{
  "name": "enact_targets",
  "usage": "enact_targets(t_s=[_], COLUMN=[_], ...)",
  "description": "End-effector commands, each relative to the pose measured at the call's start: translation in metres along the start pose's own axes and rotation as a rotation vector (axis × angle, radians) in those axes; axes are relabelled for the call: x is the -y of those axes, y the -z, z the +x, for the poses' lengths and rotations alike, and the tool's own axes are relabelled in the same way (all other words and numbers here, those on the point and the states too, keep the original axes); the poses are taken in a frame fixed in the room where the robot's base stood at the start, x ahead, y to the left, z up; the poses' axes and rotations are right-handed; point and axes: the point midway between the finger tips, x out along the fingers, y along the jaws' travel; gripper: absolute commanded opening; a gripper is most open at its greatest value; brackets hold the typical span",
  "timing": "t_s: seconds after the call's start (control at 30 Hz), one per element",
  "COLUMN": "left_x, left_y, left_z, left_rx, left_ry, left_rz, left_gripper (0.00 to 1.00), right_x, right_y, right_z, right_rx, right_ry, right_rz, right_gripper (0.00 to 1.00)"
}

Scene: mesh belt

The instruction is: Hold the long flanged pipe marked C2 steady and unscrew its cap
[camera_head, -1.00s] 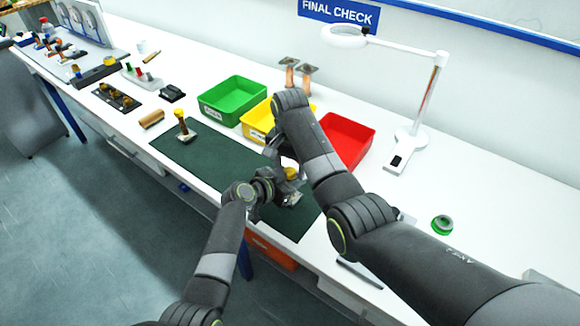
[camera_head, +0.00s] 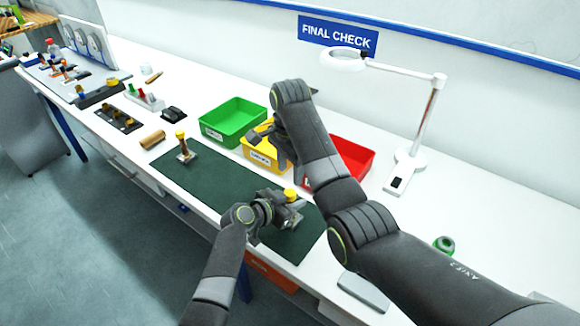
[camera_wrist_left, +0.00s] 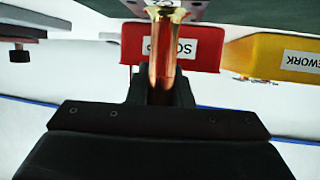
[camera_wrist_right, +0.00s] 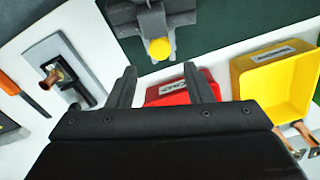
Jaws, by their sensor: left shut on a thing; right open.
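A copper pipe (camera_wrist_left: 163,60) stands upright between the fingers of my left gripper (camera_wrist_left: 160,92), which is shut on it. In the head view my left gripper (camera_head: 272,212) holds it over the right part of the green mat. Its yellow cap (camera_head: 290,194) is on top and also shows in the right wrist view (camera_wrist_right: 160,49).
A second yellow-capped piece (camera_head: 184,148) stands on the mat's (camera_head: 215,178) left end. Green (camera_head: 232,122), yellow (camera_head: 258,152) and red (camera_head: 352,158) bins stand behind the mat. A lamp (camera_head: 405,165) stands at the right, and a green-and-dark ring (camera_head: 444,245) lies nearby.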

Motion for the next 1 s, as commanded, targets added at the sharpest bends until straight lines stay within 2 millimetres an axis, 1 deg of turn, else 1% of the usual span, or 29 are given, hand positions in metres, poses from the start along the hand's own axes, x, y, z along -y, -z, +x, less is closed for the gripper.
enact_targets(t_s=[0.13, 0.23, 0.37, 0.5, 0.7, 0.83, 1.0], left_x=[0.000, 0.000, 0.000, 0.000, 0.000, 0.000, 0.000], left_y=[0.000, 0.000, 0.000, 0.000, 0.000, 0.000, 0.000], left_z=[0.000, 0.000, 0.000, 0.000, 0.000, 0.000, 0.000], left_rx=[0.001, 0.001, 0.001, 0.001, 0.001, 0.001, 0.001], left_ry=[0.001, 0.001, 0.001, 0.001, 0.001, 0.001, 0.001], left_rz=[0.000, 0.000, 0.000, 0.000, 0.000, 0.000, 0.000], left_gripper=[0.00, 0.00, 0.00, 0.00, 0.00, 0.00, 0.00], right_x=[0.000, -0.001, -0.001, -0.001, -0.001, -0.001, -0.001], right_y=[0.000, 0.000, -0.001, -0.001, -0.001, -0.001, 0.000], right_z=[-0.004, 0.002, 0.020, 0.042, 0.067, 0.074, 0.075], right_rx=[0.000, 0.001, 0.002, 0.003, 0.001, 0.000, 0.000], right_ry=[-0.001, -0.002, -0.004, -0.004, -0.003, -0.002, 0.000], right_rz=[0.079, 0.095, 0.096, 0.095, 0.094, 0.094, 0.094], right_gripper=[0.46, 0.46, 0.46, 0.46, 0.46, 0.46, 0.46])
